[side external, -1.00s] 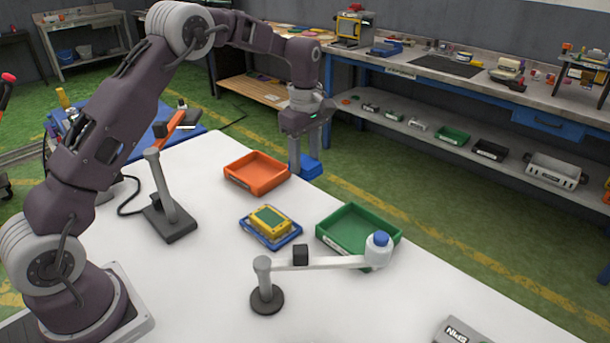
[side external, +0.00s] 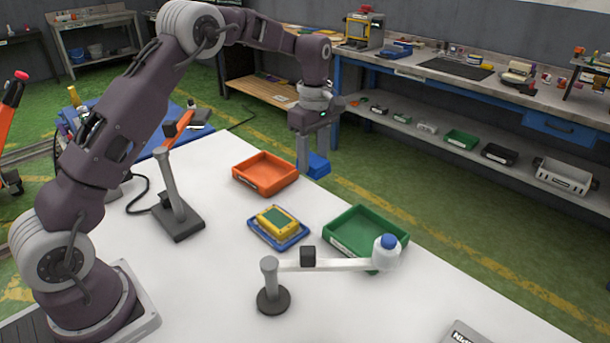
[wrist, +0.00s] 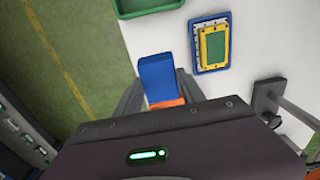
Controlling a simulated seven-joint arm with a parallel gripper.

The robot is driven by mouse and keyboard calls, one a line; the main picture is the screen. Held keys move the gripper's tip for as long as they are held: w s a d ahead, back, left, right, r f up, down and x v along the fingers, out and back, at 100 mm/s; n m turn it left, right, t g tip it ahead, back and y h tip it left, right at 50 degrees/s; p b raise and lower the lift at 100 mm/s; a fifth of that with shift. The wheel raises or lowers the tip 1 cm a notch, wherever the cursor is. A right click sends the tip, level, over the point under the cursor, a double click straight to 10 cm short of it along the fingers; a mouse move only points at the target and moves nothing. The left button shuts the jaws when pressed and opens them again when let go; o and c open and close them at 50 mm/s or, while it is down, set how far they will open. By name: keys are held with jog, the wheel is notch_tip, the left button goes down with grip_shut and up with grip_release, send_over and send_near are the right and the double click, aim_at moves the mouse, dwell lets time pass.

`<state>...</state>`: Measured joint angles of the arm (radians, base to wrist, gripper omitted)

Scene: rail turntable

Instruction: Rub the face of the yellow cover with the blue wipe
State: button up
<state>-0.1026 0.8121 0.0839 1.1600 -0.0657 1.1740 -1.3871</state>
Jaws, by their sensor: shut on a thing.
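The yellow cover (side external: 288,216) has a green face and sits on a blue tray (side external: 262,235) on the white table. In the wrist view the yellow cover (wrist: 208,46) lies to the upper right of my gripper. My gripper (side external: 310,170) is shut on the blue wipe (side external: 318,166), a blue block, and holds it beyond the orange bin, near the table's far edge. The blue wipe (wrist: 158,78) shows between the fingers in the wrist view. The wipe is apart from the cover.
An orange bin (side external: 262,188) is beside my gripper, and a green bin (side external: 340,245) is right of the cover. Another post (side external: 172,190) stands left. The white table (side external: 200,280) is clear at front left.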

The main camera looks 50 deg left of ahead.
aim_at(314, 160)
notch_tip(314, 160, up, 10)
jog(key=s+d+r, duration=0.1)
jog(key=s+d, duration=0.4)
jog(key=d, duration=0.6)
jog(key=s+d+r, duration=0.1)
jog(key=s+d, duration=0.4)
jog(key=d, duration=0.5)
jog(key=s+d+f+n, duration=0.1)
jog(key=s+d, duration=0.5)
jog(key=s, duration=0.4)
jog(key=s+d, duration=0.5)
jog(key=s, duration=0.5)
jog(key=f, duration=1.2)
jog(key=shift+w+f, duration=0.3)
jog(key=shift+w, duration=0.1)
jog(key=shift+f, duration=2.4)
